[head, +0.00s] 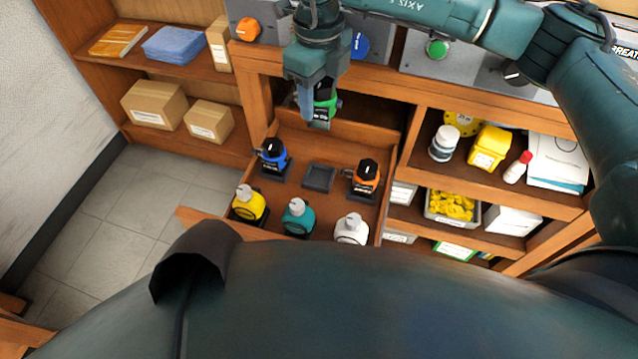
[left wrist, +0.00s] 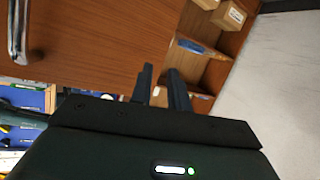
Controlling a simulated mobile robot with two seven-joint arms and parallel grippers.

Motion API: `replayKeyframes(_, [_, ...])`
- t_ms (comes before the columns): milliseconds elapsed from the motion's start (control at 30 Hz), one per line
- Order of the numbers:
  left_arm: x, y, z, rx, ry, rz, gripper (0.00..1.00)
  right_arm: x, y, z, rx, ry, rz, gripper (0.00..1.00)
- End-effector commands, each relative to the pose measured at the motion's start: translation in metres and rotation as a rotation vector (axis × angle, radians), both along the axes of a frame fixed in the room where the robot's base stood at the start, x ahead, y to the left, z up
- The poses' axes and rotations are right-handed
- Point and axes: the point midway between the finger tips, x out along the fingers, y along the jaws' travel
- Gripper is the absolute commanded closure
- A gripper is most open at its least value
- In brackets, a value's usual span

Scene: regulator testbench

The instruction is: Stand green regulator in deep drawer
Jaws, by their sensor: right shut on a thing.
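The green regulator (head: 325,99) is in my right gripper (head: 313,102) in the head view, held above the back part of the open deep drawer (head: 225,219). The gripper is shut on it and hides part of it. A dark square holder (head: 319,178) lies empty in the drawer, between a blue regulator (head: 272,155) and an orange regulator (head: 365,178), both standing in dark holders. My left gripper (left wrist: 160,72) shows in the left wrist view, with a narrow gap between its fingers and nothing in it.
Shelves to the right hold a yellow container (head: 488,148) and a bin of yellow pieces (head: 452,207). Cardboard boxes (head: 155,105) stand on the left shelf.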

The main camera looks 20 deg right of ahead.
Motion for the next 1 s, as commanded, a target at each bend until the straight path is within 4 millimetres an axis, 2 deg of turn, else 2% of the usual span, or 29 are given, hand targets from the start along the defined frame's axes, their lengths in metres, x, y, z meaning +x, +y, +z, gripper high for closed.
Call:
replayKeyframes(167, [0.0,0.0,-0.001,-0.003,-0.006,0.001,0.83,0.002,0.001,-0.017,0.0,0.0,-0.058,0.93])
replayKeyframes(500, [-0.001,0.002,0.001,-0.001,-0.022,0.004,0.83,0.001,0.001,-0.101,0.001,0.001,-0.057,0.93])
replayKeyframes(600, [-0.002,0.002,0.001,-0.001,-0.027,0.005,0.83,0.002,0.001,-0.119,0.0,-0.001,-0.056,0.93])
replayKeyframes(700, [-0.002,0.003,0.002,-0.001,-0.03,0.006,0.83,0.002,0.001,-0.131,0.001,-0.002,-0.056,0.93])
replayKeyframes(867, [-0.002,0.003,0.002,0.0,-0.033,0.006,0.83,0.002,0.002,-0.138,0.001,-0.003,-0.054,0.93])
replayKeyframes(1000, [-0.002,0.003,0.001,0.0,-0.037,0.007,0.83,0.001,0.001,-0.156,-0.001,-0.001,-0.055,0.93])
